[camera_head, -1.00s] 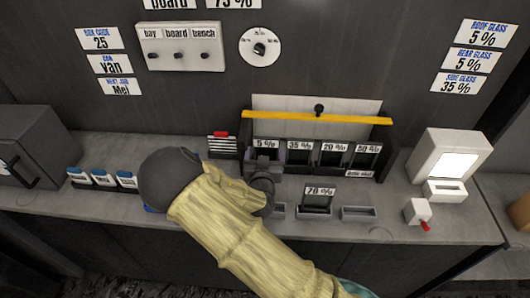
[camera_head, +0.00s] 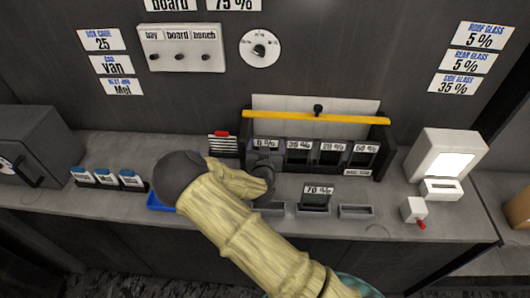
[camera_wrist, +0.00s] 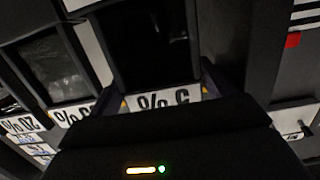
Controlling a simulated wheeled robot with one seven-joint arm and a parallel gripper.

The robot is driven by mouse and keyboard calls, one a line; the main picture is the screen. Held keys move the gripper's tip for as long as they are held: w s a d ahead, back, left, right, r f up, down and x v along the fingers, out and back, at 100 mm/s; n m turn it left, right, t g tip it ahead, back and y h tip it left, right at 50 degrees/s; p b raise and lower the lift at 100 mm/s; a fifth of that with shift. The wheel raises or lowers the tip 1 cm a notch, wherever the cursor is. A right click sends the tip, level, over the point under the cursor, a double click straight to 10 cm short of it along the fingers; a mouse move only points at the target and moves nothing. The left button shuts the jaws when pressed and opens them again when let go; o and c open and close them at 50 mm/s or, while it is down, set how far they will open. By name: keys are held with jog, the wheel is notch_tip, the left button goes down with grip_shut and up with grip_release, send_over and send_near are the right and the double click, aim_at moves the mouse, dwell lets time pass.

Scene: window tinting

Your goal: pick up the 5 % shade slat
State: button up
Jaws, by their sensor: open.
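The 5 % shade slat (camera_wrist: 150,45) is a dark panel with a white "5 %" label, upside down in the wrist view. It stands in the leftmost bay of the slat rack (camera_head: 384,150); in the head view its label (camera_head: 265,142) shows, while my gripper (camera_head: 262,157) hides most of the slat below. In the wrist view my gripper (camera_wrist: 164,95) is open, its fingers on either side of the label. I cannot tell whether they touch the slat.
The 35 % (camera_head: 299,154), 20 % (camera_head: 332,155) and 50 % (camera_head: 364,158) slats stand to the right in the rack. A 70 % slat (camera_head: 316,201) stands in a front holder, beside an empty holder (camera_head: 357,212). A yellow bar (camera_head: 340,118) runs above the rack.

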jog(key=c, duration=0.6)
jog(key=shift+r, duration=0.1)
jog(key=shift+c, duration=0.2)
notch_tip(320, 180, up, 10)
jog(key=shift+f+b, duration=0.1)
jog(key=shift+b, duration=0.95)
